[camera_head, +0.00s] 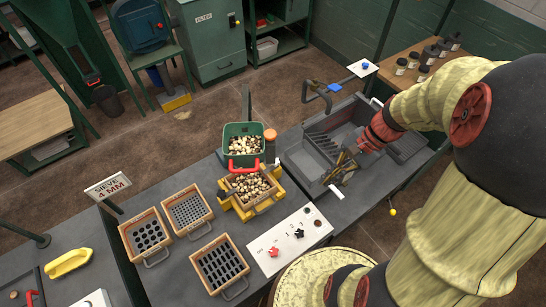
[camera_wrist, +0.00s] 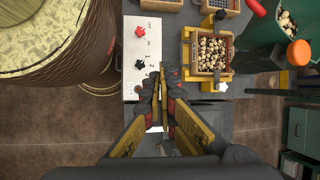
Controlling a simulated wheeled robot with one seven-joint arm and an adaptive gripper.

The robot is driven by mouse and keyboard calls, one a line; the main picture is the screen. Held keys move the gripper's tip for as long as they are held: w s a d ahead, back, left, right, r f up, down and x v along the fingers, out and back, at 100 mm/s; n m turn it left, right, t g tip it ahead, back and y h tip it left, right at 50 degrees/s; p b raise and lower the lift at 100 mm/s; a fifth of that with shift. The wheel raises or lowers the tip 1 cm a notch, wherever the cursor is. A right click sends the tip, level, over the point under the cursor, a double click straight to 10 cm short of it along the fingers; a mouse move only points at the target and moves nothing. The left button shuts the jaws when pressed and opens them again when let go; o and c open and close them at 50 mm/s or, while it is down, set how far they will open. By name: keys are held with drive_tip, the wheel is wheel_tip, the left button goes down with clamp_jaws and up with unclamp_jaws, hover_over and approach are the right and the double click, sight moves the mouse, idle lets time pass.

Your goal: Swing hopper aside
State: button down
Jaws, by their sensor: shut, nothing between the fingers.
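The green hopper (camera_head: 243,131), filled with pale and brown pebbles, stands over the back of a yellow frame in the head view. A red handle (camera_head: 244,164) is at its front and an orange-capped post (camera_head: 270,136) at its right. In the wrist view the hopper (camera_wrist: 274,32) is at the upper right, with the orange cap (camera_wrist: 299,53) beside it. My gripper (camera_head: 335,174) is shut and empty, over the sink's near left edge, right of the hopper and apart from it. Its fingertips (camera_wrist: 161,82) meet in the wrist view.
A wooden sieve box of pebbles (camera_head: 249,187) sits in the yellow frame (camera_head: 231,205) below the hopper. A white panel (camera_head: 288,241) with red and black knobs lies in front. The grey sink (camera_head: 310,153) is at right; several empty sieves (camera_head: 219,265) are at left.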

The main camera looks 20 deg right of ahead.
drive_tip(key=w+a+r+m+t+y, duration=0.2)
drive_tip(key=w+r+m+y, duration=0.1)
drive_tip(key=w+m, duration=0.4)
drive_tip(key=shift+a+r+m+y, duration=0.15)
drive_tip(key=shift+m+y, duration=0.15)
drive_tip(key=shift+y, duration=0.2)
drive_tip(key=shift+a, duration=0.15)
drive_tip(key=a+r+x, duration=0.1)
drive_tip(key=r+x, duration=0.1)
drive_tip(key=x, duration=1)
drive_tip(key=shift+w+a, duration=0.3)
drive_tip(key=shift+a, duration=0.25)
